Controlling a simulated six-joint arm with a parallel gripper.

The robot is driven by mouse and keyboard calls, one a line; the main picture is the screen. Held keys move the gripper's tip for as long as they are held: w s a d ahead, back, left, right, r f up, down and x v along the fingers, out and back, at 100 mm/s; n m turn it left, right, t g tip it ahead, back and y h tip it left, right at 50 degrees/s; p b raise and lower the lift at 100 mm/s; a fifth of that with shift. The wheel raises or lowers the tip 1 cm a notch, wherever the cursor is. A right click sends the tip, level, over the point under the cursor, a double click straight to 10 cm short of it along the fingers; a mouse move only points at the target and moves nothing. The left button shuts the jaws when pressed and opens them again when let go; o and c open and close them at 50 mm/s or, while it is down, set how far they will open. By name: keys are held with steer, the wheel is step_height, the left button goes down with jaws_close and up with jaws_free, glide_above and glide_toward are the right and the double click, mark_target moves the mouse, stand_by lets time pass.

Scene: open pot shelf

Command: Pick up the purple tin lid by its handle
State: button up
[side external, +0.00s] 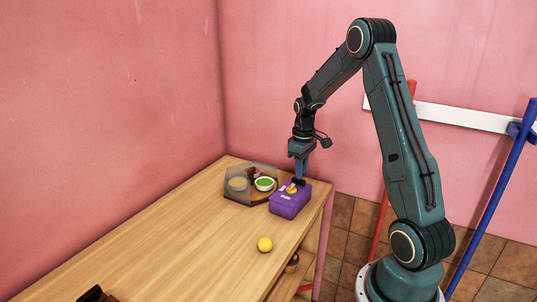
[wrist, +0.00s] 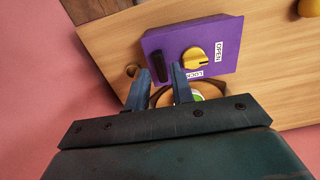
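A purple tin (side external: 288,205) stands near the right edge of the wooden top. Its purple lid (wrist: 222,32) carries a black bar handle (wrist: 157,68) and a yellow knob (wrist: 194,57), with labels reading OPEN and LOCK beside the knob. I cannot tell for certain which label the knob points to. My gripper (wrist: 161,70) points down over the lid at the handle end, and it also shows in the side view (side external: 299,176). Its two fingers are apart, one on each side of the handle in the wrist view. Whether the fingertips touch the lid is unclear.
A dark-rimmed tray (side external: 231,196) with small bowls, one holding something green (side external: 264,183), sits just behind the tin. A yellow ball (side external: 265,244) lies in front. A dark object (side external: 97,295) is at the near left edge.

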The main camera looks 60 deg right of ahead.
steer(key=shift+f, duration=1.7)
jaws_close()
